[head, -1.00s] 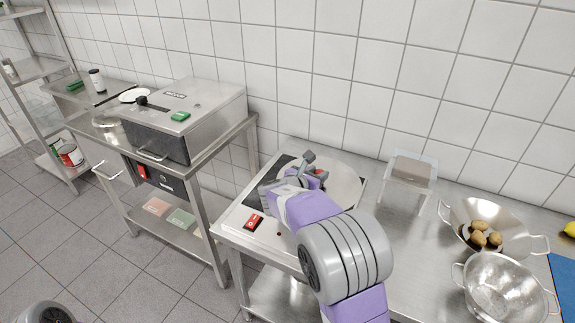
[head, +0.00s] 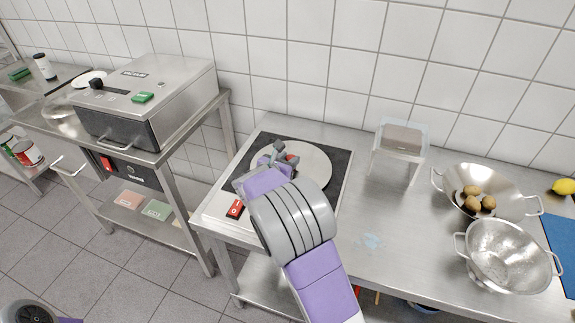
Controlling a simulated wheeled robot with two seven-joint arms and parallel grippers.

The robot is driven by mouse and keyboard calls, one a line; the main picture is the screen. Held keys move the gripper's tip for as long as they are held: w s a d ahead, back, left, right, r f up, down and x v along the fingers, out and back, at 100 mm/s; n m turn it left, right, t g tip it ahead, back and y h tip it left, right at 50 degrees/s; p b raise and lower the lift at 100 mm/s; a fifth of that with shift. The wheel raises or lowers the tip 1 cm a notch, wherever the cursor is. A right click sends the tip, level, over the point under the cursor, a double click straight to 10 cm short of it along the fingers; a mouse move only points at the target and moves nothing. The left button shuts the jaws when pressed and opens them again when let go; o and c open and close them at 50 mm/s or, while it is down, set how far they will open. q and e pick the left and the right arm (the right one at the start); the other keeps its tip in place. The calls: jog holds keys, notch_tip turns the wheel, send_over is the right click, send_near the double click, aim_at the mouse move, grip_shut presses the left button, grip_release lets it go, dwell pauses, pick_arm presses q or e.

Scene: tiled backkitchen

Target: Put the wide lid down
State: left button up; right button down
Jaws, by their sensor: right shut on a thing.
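The wide lid (head: 312,168) is a round, pale steel disc lying roughly level over the black square top of the hob (head: 338,192). My right gripper (head: 284,160) is at the lid's middle, shut on its handle, where a bit of red shows. My right forearm hides the lid's near left part. I cannot tell whether the lid touches the hob or hangs just above it. My left gripper is out of view; only a part of my left arm shows at the bottom left corner.
A red switch (head: 235,209) sits on the hob's front. Right of it are a small clear stand (head: 401,140), a colander with potatoes (head: 508,194) and an empty colander (head: 505,256). A pale blue smear (head: 369,241) marks the otherwise bare counter. A steel appliance (head: 150,95) stands left.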

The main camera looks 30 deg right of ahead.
jog(key=shift+f, duration=0.1)
jog(key=shift+f, duration=0.1)
jog(key=c, duration=0.8)
grip_release()
jog(key=shift+o, duration=0.2)
jog(key=p+v, duration=0.3)
jog(key=v, duration=0.7)
jog(key=shift+s+a+r, duration=0.1)
jog(key=shift+a+r, duration=0.2)
jog(key=shift+s+a+r+p, duration=0.15)
jog(key=shift+s+a+p, duration=0.2)
jog(key=shift+a, duration=0.15)
